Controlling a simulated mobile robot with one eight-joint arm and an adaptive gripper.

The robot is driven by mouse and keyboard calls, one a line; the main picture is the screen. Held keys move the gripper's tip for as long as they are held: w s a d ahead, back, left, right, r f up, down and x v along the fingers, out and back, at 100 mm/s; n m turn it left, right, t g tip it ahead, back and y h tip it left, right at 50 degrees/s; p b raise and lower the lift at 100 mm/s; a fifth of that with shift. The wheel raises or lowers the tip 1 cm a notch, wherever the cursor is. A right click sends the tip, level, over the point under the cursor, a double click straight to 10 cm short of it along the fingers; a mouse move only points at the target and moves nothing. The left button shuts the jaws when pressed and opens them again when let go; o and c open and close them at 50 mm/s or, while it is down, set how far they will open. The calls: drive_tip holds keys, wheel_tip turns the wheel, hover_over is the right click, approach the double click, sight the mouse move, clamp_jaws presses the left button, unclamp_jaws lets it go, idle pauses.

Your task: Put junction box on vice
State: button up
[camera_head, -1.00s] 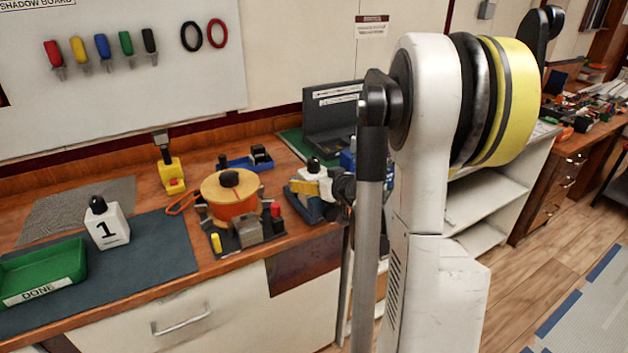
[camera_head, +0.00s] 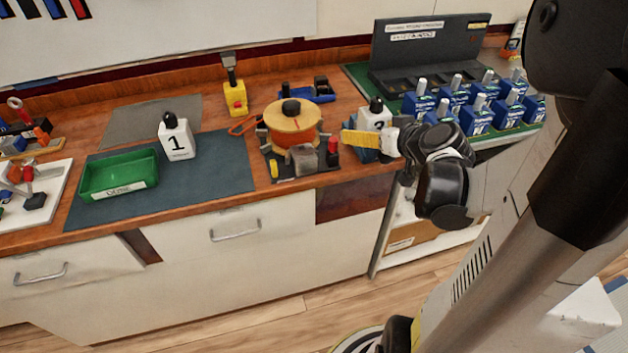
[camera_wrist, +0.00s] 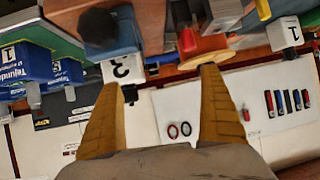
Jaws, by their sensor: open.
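My gripper (camera_wrist: 167,78) is open with empty space between its yellow fingers. In the head view, a yellow finger (camera_head: 362,141) overlaps the front of a white box with a black knob (camera_head: 376,118); contact cannot be told. That box's numbered face (camera_wrist: 121,70) shows beyond one fingertip in the upside-down wrist view. A similar white box marked 1 (camera_head: 177,140) stands on the dark mat. A low blue tool with a black block (camera_head: 318,92), possibly the vice, lies at the back of the bench. Which item is the junction box is unclear.
An orange round item on a dark base (camera_head: 295,128) stands left of my gripper. A green tray (camera_head: 118,186) sits on the mat (camera_head: 221,183). Several blue units with grey levers (camera_head: 477,117) crowd the right, before a dark case (camera_head: 428,65). The mat's right part is clear.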

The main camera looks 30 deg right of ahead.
drive_tip(key=a+n+g+y, duration=0.1)
drive_tip(key=a+g+y, duration=0.1)
drive_tip(key=a, duration=1.1)
drive_tip(key=s+a+r+n+g, duration=0.1)
drive_tip(key=s+a+r+g, duration=0.1)
drive_tip(key=s+a, duration=0.9)
drive_tip(key=shift+s+a+g+h, duration=0.15)
drive_tip(key=shift+a+g+h, duration=0.15)
drive_tip(key=shift+a+g, duration=0.3)
